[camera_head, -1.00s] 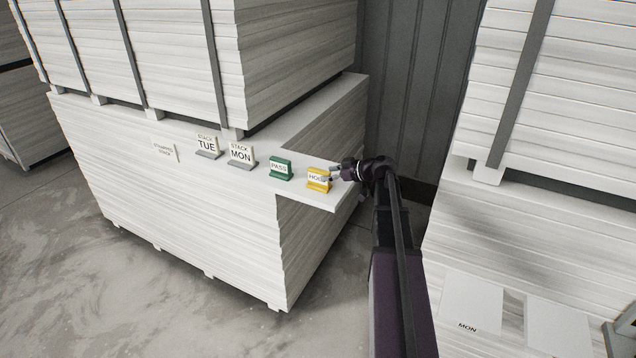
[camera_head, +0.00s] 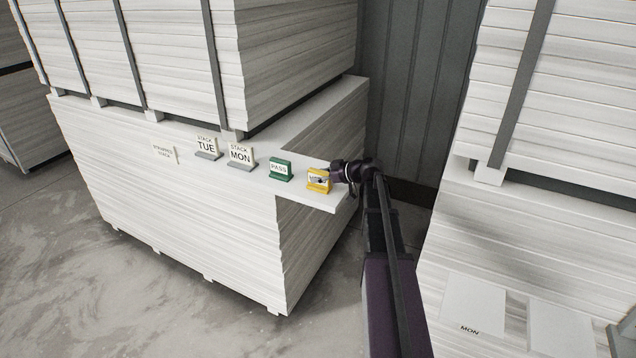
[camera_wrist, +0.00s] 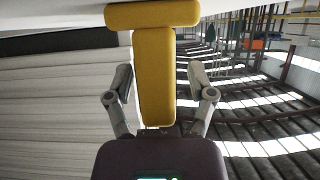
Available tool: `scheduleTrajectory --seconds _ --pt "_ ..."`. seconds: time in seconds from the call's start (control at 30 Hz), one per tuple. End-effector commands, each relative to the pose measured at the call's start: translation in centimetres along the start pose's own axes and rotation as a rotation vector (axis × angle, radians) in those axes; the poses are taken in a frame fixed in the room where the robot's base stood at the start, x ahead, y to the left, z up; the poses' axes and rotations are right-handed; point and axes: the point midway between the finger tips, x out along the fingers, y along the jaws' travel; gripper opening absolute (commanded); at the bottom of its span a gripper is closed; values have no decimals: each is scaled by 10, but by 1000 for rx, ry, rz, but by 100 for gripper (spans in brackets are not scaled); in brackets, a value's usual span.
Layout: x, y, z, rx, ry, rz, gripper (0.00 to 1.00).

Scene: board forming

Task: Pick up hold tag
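The yellow hold tag (camera_head: 318,181) stands upright on the ledge of the board stack, at its right end. Its label is partly covered by my gripper in the head view. In the wrist view the yellow tag (camera_wrist: 155,75) fills the middle, its wider base at the top of the picture. My gripper (camera_wrist: 160,82) is open, with one finger on each side of the tag and a visible gap on both sides. In the head view my gripper (camera_head: 325,180) is at the tag, its fingertips too small to read.
A green PASS tag (camera_head: 280,169) stands just left of the hold tag. The MON sign (camera_head: 241,155) and TUE sign (camera_head: 206,146) stand farther left. A strapped board stack (camera_head: 290,60) rises behind the ledge (camera_head: 322,203). Another stack (camera_head: 530,230) stands at the right.

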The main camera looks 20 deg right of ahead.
Motion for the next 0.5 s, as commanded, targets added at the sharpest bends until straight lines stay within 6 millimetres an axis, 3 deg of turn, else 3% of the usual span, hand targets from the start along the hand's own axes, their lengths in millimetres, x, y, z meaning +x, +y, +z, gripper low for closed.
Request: scheduleTrajectory --seconds 0.03,0.2,0.5 --pt "0 0 0 0 0 0 51" --pt "0 0 0 0 0 0 0" --pt "0 0 0 0 0 0 0"
